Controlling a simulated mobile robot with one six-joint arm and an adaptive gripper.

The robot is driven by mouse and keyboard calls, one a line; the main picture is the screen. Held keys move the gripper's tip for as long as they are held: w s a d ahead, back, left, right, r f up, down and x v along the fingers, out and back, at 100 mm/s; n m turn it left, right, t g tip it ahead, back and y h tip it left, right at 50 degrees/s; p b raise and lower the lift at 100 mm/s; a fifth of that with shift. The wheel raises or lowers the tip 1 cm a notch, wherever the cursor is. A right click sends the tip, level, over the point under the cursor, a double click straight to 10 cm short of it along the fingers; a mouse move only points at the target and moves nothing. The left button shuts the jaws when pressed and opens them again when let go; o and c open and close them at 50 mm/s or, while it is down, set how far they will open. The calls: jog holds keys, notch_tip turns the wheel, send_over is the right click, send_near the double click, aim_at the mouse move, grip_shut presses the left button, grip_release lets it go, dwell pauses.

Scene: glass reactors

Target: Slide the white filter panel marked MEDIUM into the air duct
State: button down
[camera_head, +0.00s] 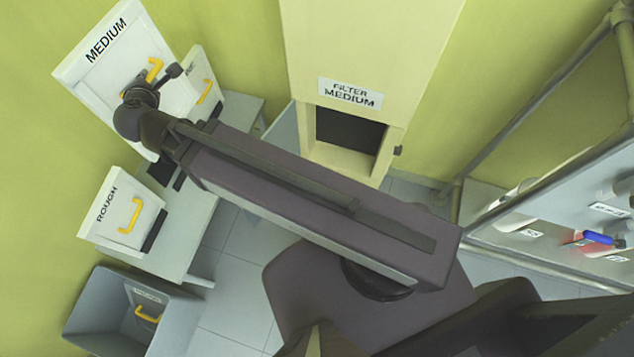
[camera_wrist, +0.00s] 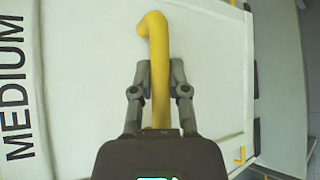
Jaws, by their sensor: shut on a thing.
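The white filter panel marked MEDIUM (camera_head: 88,70) is at the upper left in the head view, tilted and apparently raised above the table. In the wrist view the panel (camera_wrist: 85,60) fills most of the picture, with its lettering at the left edge. My gripper (camera_wrist: 158,80) is shut on the panel's yellow handle (camera_wrist: 153,28); the gripper (camera_head: 160,80) hides part of the panel in the head view. The air duct (camera_head: 375,50) is a cream box labelled FILTER MEDIUM. Its dark rectangular slot (camera_head: 349,130) is open and looks empty.
A white panel marked ROUGH (camera_head: 122,212) stands on the grey table (camera_head: 187,232). Another white panel (camera_head: 203,85) stands behind the MEDIUM panel. A grey bin (camera_head: 90,312) on the floor holds a panel with a yellow handle (camera_head: 148,316). A pipe frame with equipment (camera_head: 560,225) is at right.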

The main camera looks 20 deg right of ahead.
aim_at(128, 51)
notch_tip(128, 51, up, 9)
jog(key=p, duration=0.7)
jog(key=shift+p, duration=0.35)
jog(key=shift+s+f, duration=0.1)
